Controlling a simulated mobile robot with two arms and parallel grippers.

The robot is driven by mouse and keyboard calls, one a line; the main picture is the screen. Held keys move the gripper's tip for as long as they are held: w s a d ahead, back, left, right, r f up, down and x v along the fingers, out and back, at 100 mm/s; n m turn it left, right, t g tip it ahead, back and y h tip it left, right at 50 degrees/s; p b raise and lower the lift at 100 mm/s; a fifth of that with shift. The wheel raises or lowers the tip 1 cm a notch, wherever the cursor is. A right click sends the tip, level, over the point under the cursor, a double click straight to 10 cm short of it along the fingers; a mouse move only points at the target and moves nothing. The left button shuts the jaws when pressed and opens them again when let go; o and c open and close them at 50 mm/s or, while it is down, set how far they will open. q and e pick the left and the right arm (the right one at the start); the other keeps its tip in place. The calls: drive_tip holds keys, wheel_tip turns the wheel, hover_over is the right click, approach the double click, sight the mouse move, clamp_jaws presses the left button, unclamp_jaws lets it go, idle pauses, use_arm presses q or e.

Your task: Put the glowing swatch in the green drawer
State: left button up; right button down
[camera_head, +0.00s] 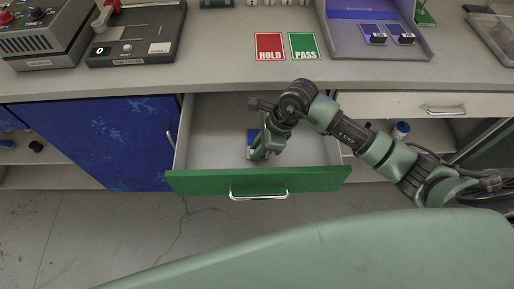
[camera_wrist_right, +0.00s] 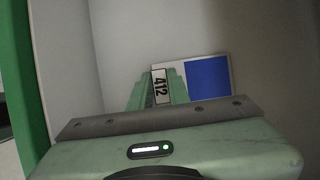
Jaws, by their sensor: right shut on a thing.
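The green drawer (camera_head: 320,180) is pulled open below the bench, and its pale inside shows around my arm. My right gripper (camera_head: 259,152) reaches down into the drawer, fingers shut on a swatch (camera_head: 252,137). In the right wrist view the swatch (camera_wrist_right: 208,78) is a pale card with a blue patch, and a tag reading 412 sits between the fingers (camera_wrist_right: 160,88). The swatch is within the drawer's walls; I cannot tell whether it touches the floor. No glow shows on it here. My left gripper is not in view.
A violet-lit box (camera_head: 345,40) on the bench holds two dark swatches (camera_head: 374,35) (camera_head: 402,34). A red HOLD card (camera_head: 270,46) and a green PASS card (camera_head: 304,46) lie beside it. A blue door (camera_head: 100,140) is left of the drawer.

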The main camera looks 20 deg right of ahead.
drive_tip(key=c, duration=1.3)
unclamp_jaws()
drive_tip(key=shift+o, duration=0.2)
